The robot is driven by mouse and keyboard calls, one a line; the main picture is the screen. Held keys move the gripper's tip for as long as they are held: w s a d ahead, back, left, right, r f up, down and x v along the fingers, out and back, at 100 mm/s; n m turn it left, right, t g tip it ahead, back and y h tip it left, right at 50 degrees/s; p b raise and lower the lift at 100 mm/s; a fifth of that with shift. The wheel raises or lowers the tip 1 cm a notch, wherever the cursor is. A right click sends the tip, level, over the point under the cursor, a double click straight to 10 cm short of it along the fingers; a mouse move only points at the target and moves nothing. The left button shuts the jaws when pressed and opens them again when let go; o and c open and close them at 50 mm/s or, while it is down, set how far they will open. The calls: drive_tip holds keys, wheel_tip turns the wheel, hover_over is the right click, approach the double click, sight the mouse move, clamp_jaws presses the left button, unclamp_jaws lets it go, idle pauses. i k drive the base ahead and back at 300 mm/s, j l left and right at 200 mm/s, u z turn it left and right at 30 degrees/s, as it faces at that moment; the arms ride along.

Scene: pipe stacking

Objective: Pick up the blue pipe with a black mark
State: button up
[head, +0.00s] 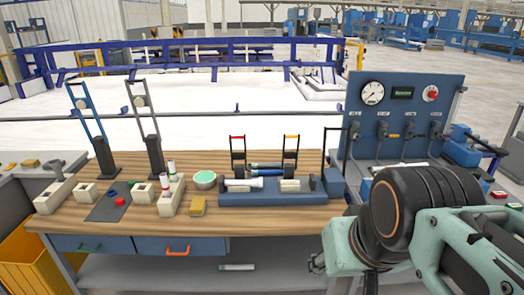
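Two slim pipes with blue and dark parts lie across the rack (237,152) on the workbench, between its upright with a red top and its upright with an orange top. The nearer one is a blue pipe (262,172); the other is a darker blue pipe (265,165) just behind it. Both are too small here to tell which bears a black mark. A white pipe (243,183) lies in front on the blue base (265,198). My arm fills the lower right, apart from the pipes. My gripper's fingers cannot be made out.
A blue gauge panel (398,118) stands at the right. A yellow bin (25,262) is at lower left.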

sight(254, 172)
drive_tip(key=i+j, duration=0.15)
drive_tip(key=i, duration=0.4)
drive_tip(key=i+j, duration=0.2)
drive_tip(key=i, duration=0.35)
